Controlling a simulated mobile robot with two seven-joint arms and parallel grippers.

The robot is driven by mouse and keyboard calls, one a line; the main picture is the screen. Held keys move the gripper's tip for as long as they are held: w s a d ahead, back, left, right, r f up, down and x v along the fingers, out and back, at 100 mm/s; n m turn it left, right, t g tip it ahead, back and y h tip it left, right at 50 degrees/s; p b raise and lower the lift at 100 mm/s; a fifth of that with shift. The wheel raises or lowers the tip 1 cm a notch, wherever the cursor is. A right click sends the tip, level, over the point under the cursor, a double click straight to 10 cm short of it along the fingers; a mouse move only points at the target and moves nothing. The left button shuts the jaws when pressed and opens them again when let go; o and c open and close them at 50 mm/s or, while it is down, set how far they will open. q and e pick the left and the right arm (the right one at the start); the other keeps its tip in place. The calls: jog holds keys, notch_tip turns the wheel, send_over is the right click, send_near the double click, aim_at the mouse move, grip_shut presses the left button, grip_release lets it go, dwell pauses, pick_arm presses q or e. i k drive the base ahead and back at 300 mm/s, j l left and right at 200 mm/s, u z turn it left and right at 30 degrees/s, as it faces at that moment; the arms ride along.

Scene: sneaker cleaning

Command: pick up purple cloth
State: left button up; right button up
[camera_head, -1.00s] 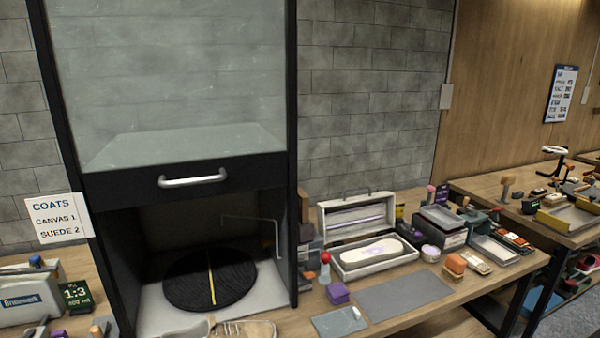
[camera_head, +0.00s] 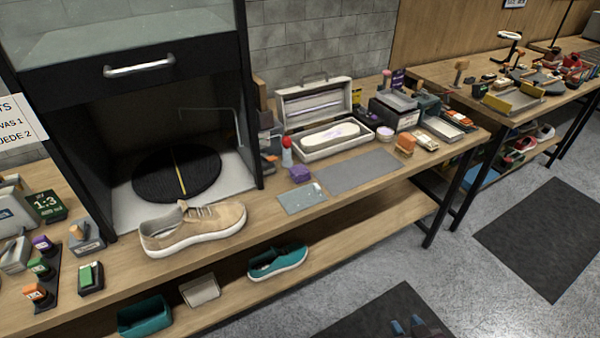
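The purple cloth (camera_head: 300,173) looks like a small folded block. It lies on the wooden workbench (camera_head: 345,197), behind a grey-blue pad with a pale mark (camera_head: 302,198) and left of a flat grey mat (camera_head: 358,171). My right gripper (camera_head: 408,325) shows small at the bottom edge, with blue finger parts that look apart. It is low over the floor area, well away from the cloth, with nothing seen between its fingers. My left gripper is not in view.
A tan sneaker (camera_head: 194,228) stands at the bench's front edge. A red-capped bottle (camera_head: 287,152) is close behind the cloth. An open case (camera_head: 322,115) stands behind. The dark cabinet (camera_head: 128,72) with a turntable (camera_head: 177,174) is to the left. The grey mat is bare.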

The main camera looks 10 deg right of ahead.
aim_at(299, 174)
jog(key=i+l, duration=0.15)
jog(key=l, duration=0.2)
jog(key=i+l, duration=0.1)
jog(key=l, duration=0.25)
jog(key=i+l, duration=0.15)
jog(key=l, duration=0.2)
jog(key=i+l, duration=0.15)
jog(key=l, duration=0.2)
jog(key=i+l, duration=0.15)
jog(key=l, duration=0.25)
jog(key=j+u, duration=0.05)
